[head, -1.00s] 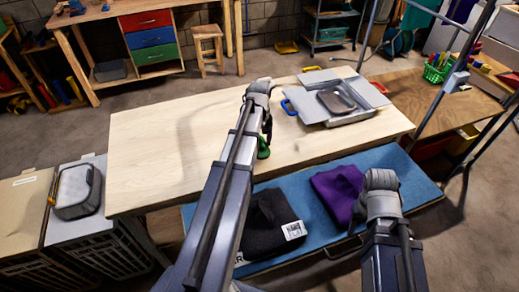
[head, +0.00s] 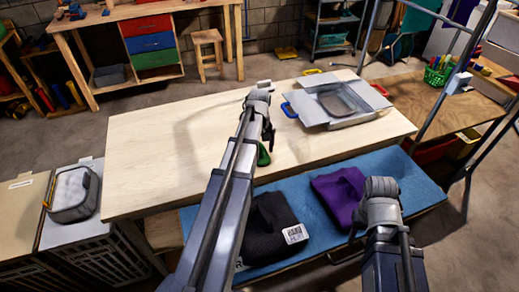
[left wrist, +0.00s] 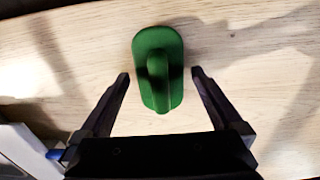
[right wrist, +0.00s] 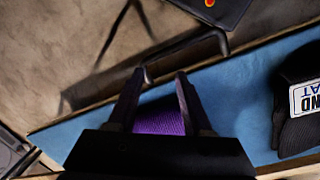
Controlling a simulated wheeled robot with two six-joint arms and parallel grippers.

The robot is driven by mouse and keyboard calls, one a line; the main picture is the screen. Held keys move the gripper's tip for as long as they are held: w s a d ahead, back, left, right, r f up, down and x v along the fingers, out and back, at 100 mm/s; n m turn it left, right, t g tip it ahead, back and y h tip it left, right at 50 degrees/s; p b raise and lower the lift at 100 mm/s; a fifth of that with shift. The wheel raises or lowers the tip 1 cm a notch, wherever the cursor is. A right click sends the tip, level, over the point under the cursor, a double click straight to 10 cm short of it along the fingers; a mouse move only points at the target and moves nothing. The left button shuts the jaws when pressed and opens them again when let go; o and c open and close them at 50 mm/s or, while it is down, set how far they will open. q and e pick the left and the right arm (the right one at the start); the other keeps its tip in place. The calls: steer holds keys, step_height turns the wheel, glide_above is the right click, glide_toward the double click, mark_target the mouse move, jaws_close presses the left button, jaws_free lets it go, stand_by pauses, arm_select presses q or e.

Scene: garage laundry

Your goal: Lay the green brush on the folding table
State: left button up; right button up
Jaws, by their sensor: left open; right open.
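The green brush (head: 263,156) lies on the light wooden table (head: 160,150). In the left wrist view the brush (left wrist: 158,50) shows its oval green body and raised handle. My left gripper (head: 268,135) is open near it; in the left wrist view its fingers (left wrist: 161,76) stand apart, one on each side of the brush's lower part, with gaps between. I cannot tell its height above the table. My right gripper (head: 378,190) is open over the blue surface; in the right wrist view its fingers (right wrist: 162,76) are apart, with purple cloth (right wrist: 160,115) visible between them.
A grey open-flapped box (head: 340,102) stands at the table's right. A grey container (head: 72,193) sits left. The table's left half is clear.

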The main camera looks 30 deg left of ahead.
arm_select(q)
steer(key=shift+r, duration=0.1)
step_height(320, 180, up, 12)
steer(key=p, duration=1.2)
steer(key=s+d+m, duration=0.4)
steer(key=s+d, duration=0.1)
steer(key=d, duration=0.5)
steer(key=s+d+m, duration=0.5)
steer(key=s+d, duration=0.1)
steer(key=d, duration=0.4)
steer(key=s+d+m+y, duration=0.1)
steer(key=s+d+m, duration=0.3)
steer(key=d, duration=0.6)
steer(key=shift+s+d+m, duration=0.2)
steer(key=shift+s+m, duration=0.2)
steer(key=shift+s, duration=0.3)
steer(key=shift+f+b, duration=0.7)
steer(key=shift+f, duration=0.05)
